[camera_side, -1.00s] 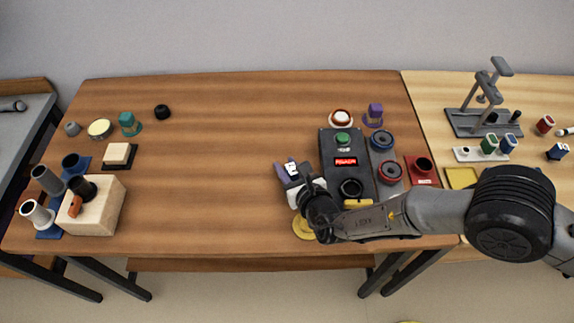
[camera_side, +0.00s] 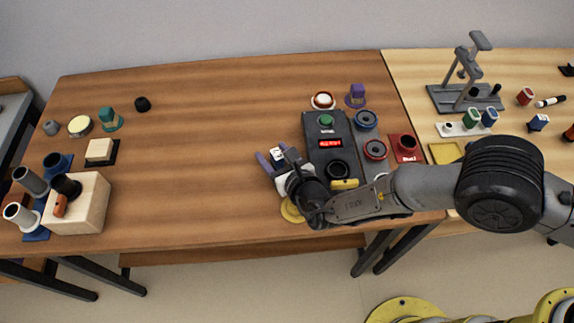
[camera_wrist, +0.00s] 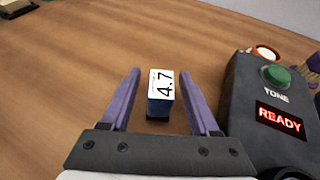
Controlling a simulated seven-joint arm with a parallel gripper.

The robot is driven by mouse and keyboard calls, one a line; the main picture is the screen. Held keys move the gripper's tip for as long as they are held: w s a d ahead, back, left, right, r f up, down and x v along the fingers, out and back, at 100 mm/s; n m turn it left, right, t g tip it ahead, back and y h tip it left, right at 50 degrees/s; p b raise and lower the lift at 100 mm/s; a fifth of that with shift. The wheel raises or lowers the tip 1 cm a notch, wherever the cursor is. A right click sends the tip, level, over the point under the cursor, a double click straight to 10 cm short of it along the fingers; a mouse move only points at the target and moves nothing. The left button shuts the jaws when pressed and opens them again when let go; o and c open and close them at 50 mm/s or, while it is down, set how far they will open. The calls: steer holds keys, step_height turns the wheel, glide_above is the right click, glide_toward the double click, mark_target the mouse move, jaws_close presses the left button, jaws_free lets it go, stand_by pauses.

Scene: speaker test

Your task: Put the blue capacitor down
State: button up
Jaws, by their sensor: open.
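The blue capacitor (camera_wrist: 159,106) is a small block with a white face marked 4.7. In the wrist view it is upright between my fingers and appears to stand on the wooden table (camera_wrist: 75,70). My gripper (camera_wrist: 159,72) is open, with a gap on both sides of the capacitor. In the side view my gripper (camera_side: 275,155) is low over the table, just left of the dark test box, and the white face of the capacitor (camera_side: 278,154) shows between the purple fingers. The capacitor's lower part is hard to see there.
The dark test box (camera_side: 325,158) has a green TONE button (camera_wrist: 276,75) and a red display reading READY (camera_wrist: 279,119). It stands close to my gripper's right. A yellow disc (camera_side: 291,211) lies partly under my wrist. The table's middle left is clear.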

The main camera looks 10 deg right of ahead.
steer(key=v, duration=1.1)
steer(key=shift+w+d, duration=0.1)
steer(key=shift+w, duration=0.05)
